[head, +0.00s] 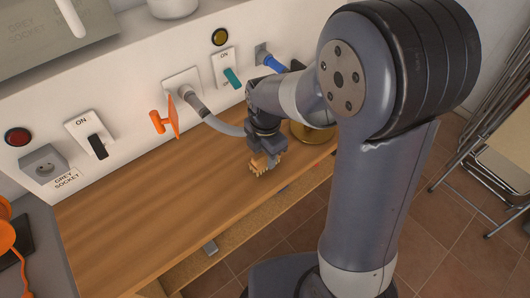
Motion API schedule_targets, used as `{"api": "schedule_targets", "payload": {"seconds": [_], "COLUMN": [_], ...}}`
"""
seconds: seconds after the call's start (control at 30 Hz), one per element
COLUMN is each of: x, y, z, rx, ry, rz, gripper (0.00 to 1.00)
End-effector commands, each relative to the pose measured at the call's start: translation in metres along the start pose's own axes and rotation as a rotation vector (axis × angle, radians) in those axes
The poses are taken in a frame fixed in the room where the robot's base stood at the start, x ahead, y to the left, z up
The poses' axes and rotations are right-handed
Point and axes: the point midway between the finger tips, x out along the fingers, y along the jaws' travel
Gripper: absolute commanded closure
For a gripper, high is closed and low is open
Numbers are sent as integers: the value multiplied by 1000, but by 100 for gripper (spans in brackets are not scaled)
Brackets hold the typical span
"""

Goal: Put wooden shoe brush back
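The wooden shoe brush (260,165) is a small light-tan piece with a toothed-looking lower edge. It is at my gripper (270,157), between the fingers, over the right part of the wooden bench top (150,215). The gripper points down and looks shut on the brush. The fingers hide part of the brush. I cannot tell whether the brush touches the bench top or hangs just above it.
A brass-coloured round object (315,132) stands behind my arm, partly hidden. The wall holds a black switch (97,146), an orange lever (164,120), a teal switch (232,77) and a grey cable (222,126). The bench's left and middle are clear. Folded chairs (490,120) stand right.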

Motion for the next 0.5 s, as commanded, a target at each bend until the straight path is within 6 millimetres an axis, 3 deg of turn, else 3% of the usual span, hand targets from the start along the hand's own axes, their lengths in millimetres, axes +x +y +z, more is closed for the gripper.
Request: {"api": "schedule_targets", "payload": {"seconds": [0.2, 0.5], "x": [-1, -4], "y": [0, 0], "z": [0, 0], "rx": [0, 0], "ry": [0, 0], "rz": [0, 1], "gripper": [42, 42]}}
